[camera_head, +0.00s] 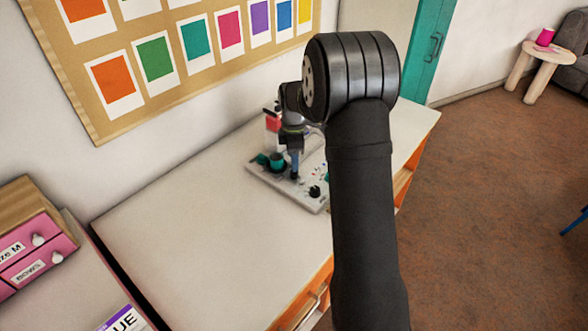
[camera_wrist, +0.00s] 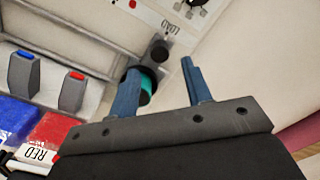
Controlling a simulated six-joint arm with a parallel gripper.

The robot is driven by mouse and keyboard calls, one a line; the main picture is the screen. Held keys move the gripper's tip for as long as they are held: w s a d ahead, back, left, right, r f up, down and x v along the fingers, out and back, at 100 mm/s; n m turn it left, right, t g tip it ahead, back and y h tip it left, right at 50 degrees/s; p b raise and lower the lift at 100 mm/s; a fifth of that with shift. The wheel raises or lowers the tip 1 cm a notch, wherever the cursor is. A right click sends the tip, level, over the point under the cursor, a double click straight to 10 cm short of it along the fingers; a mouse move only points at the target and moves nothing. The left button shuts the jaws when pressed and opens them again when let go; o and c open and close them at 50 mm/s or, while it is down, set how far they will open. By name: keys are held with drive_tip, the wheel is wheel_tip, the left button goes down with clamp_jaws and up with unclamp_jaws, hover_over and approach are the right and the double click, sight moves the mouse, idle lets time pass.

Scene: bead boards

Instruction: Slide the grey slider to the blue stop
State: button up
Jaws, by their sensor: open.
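The pale board (camera_head: 308,198) lies on the table, partly hidden by my arm in the head view. In the wrist view, the board (camera_wrist: 108,30) shows two upright grey pieces, one with a blue top (camera_wrist: 21,72) and one with a red top (camera_wrist: 72,92). I cannot tell for certain which part is the grey slider or the blue stop. My gripper (camera_wrist: 160,67) is open, its two blue fingers apart. The left finger partly covers a teal cylinder (camera_wrist: 147,88) in a dark ring. My gripper (camera_head: 294,165) is small above the board in the head view.
A black knob (camera_wrist: 159,51) stands near the left fingertip. Blue (camera_wrist: 14,117) and red (camera_wrist: 52,130) patches and a "RED" label lie lower left. The white table (camera_head: 190,215) is clear left of the board. Pink drawers (camera_head: 32,255) stand far left.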

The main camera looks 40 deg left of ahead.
sight(283, 168)
drive_tip(key=shift+f, duration=2.65)
clamp_jaws()
